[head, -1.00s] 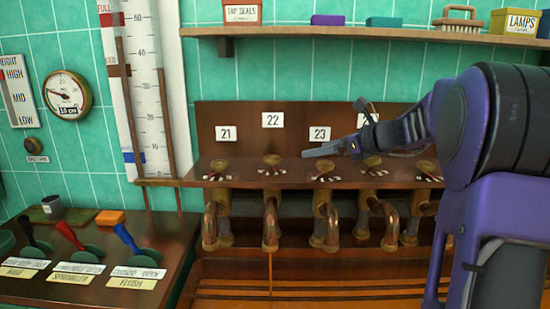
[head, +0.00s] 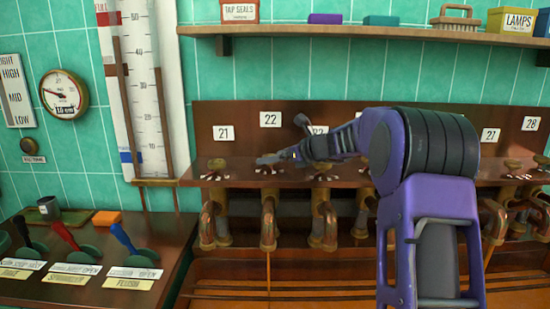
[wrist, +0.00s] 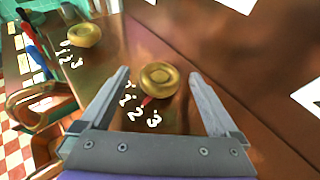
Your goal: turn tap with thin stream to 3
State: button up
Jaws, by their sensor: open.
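A thin stream (head: 269,272) falls from the spout (head: 268,228) below label 22 (head: 270,119). My gripper (head: 266,159) is at that tap's knob, which it mostly hides in the head view. In the wrist view my gripper (wrist: 157,77) is open, with one finger on each side of a round brass knob (wrist: 159,80). The knob lies between the fingertips; contact is not clear. White digits (wrist: 134,115) curve beside it, the 3 lowest. A small red pointer (wrist: 147,100) on the knob faces the digits, roughly toward the 2.
Another brass knob (wrist: 84,36) with digits is to the left in the wrist view. More taps line the wooden ledge to the right; another stream (head: 490,256) falls there. Coloured levers (head: 122,238) stand at left. A shelf (head: 370,34) runs above.

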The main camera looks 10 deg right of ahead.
jog(key=c, duration=1.4)
jog(key=shift+o, duration=0.2)
jog(key=p, duration=0.1)
jog(key=n+y+p, duration=0.1)
jog(key=shift+w+d+r+g+p, duration=0.1)
jog(key=shift+r+g+p, duration=0.2)
jog(key=shift+g+p, duration=0.1)
jog(key=n+g+y+p, duration=0.1)
jog(key=p, duration=0.2)
jog(key=shift+w+d+r, duration=0.1)
jog(key=shift+w+f+n+g+y+p, duration=0.1)
jog(key=shift+f+n+g+y+p, duration=0.2)
jog(key=shift+n+g+y+p, duration=0.6)
jog(key=shift+w+d+f+n+g+y, duration=0.1)
jog(key=shift+n+g+y, duration=0.2)
jog(key=shift+n+g, duration=0.6)
jog(key=shift+n, duration=0.3)
jog(key=o, duration=1.4)
jog(key=shift+c, duration=0.2)
